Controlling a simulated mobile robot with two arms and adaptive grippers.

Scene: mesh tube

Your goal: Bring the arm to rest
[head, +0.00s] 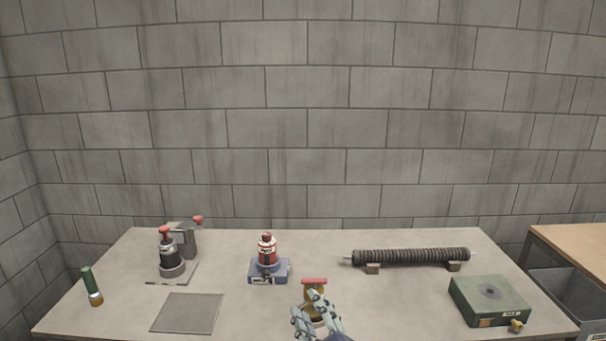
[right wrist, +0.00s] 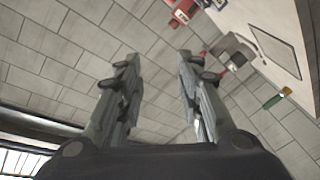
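My right gripper (head: 309,308) is at the bottom middle of the head view, near the front of the table. It overlaps a small brass-coloured item with a flat red top (head: 314,282) in the picture; I cannot tell whether they touch. In the right wrist view the two fingers of the right gripper (right wrist: 158,62) are spread wide, with only the wall behind the gap. The gripper is open and empty. My left gripper is not in view.
The grey table (head: 235,325) holds a dark ribbed tube (head: 410,257) on two blocks, a green box (head: 490,298), a red bottle (head: 267,247) on a blue base, a black-and-red device (head: 168,255), a grey mat (head: 187,313) and a green-handled tool (head: 91,285). A bin (head: 570,295) stands right.

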